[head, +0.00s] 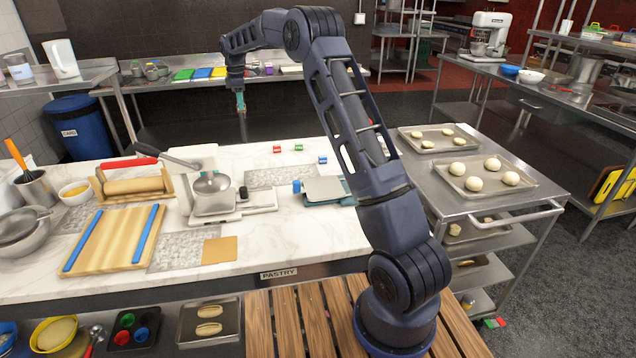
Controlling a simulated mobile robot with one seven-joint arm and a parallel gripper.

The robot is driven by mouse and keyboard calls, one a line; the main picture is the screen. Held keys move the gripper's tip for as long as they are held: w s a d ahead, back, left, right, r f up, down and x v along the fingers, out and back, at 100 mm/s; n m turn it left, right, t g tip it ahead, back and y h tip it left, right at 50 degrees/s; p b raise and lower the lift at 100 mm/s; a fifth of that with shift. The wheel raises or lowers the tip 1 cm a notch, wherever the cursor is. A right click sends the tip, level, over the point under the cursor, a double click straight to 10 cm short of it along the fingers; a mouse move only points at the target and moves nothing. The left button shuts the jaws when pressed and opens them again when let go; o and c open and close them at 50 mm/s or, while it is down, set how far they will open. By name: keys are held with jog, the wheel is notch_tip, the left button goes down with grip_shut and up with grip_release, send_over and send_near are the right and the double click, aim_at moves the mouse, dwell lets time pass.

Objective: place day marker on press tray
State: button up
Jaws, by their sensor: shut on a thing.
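My gripper (241,108) hangs at the end of the raised arm, pointing down beyond the far edge of the marble counter (270,240). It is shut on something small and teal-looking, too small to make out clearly. Small colored markers stand on the counter's far side: a red one (277,149), a green one (298,147) and a blue one (322,160). A teal device with a grey flat plate (325,188) and a blue knob sits nearer, partly behind my arm. I cannot tell which is the press tray.
A wooden board with blue rails (113,240) and a rolling pin in a stand (134,186) lie at left. A steel cart (520,200) with dough trays stands at right. A back table (180,83) holds colored boards. Bare marble lies at front center.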

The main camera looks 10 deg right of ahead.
jog(key=s+d+r+m, duration=0.3)
jog(key=s+d, duration=1)
jog(key=d, duration=0.3)
jog(key=m, duration=0.2)
send_over(322, 183)
jog(key=f, duration=0.2)
notch_tip(322, 183, down, 20)
jog(key=shift+s+r, duration=0.1)
jog(key=shift+r, duration=0.05)
jog(key=o, duration=0.7)
jog(key=shift+o, duration=1.2)
